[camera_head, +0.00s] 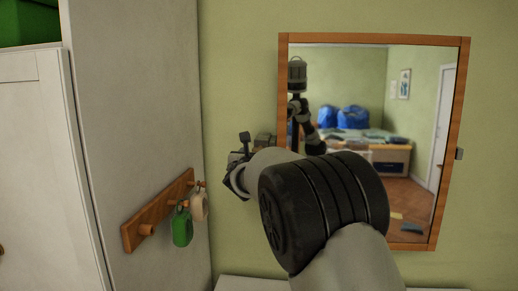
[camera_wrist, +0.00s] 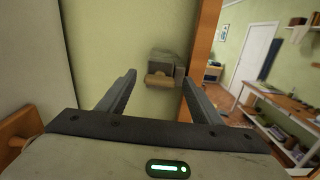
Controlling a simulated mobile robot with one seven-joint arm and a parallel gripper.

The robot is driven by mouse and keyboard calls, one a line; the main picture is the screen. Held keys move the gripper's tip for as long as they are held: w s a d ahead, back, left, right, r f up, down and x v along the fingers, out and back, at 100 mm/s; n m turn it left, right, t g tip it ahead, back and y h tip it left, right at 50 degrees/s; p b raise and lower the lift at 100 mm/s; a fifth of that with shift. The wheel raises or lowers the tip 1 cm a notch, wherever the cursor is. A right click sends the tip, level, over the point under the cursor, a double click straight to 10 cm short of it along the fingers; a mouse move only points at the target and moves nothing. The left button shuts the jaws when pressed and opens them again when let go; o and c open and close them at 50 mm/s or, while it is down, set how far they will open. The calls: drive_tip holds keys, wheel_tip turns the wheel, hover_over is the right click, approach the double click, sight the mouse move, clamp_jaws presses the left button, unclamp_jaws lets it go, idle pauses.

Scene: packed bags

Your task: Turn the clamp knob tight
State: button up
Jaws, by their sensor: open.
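A grey clamp (camera_wrist: 163,58) sits on the green wall at the mirror frame's left edge. A tan, rounded piece at its near side, which looks like the knob (camera_wrist: 158,79), faces me between my fingers. In the head view the clamp (camera_head: 265,140) shows only in part, above my wrist. My gripper (camera_wrist: 158,84) is open and empty, its two fingers on either side of the knob in the picture. I cannot tell whether they reach it; no contact shows. In the head view my gripper (camera_head: 240,163) is left of the mirror, partly hidden by my arm.
A wooden peg rail (camera_head: 157,212) with a green tag (camera_head: 182,228) and a beige tag (camera_head: 200,206) is on the left.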

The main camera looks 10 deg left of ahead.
drive_tip(key=shift+w, duration=0.15)
drive_tip(key=shift+c, duration=0.2)
drive_tip(key=c, duration=1)
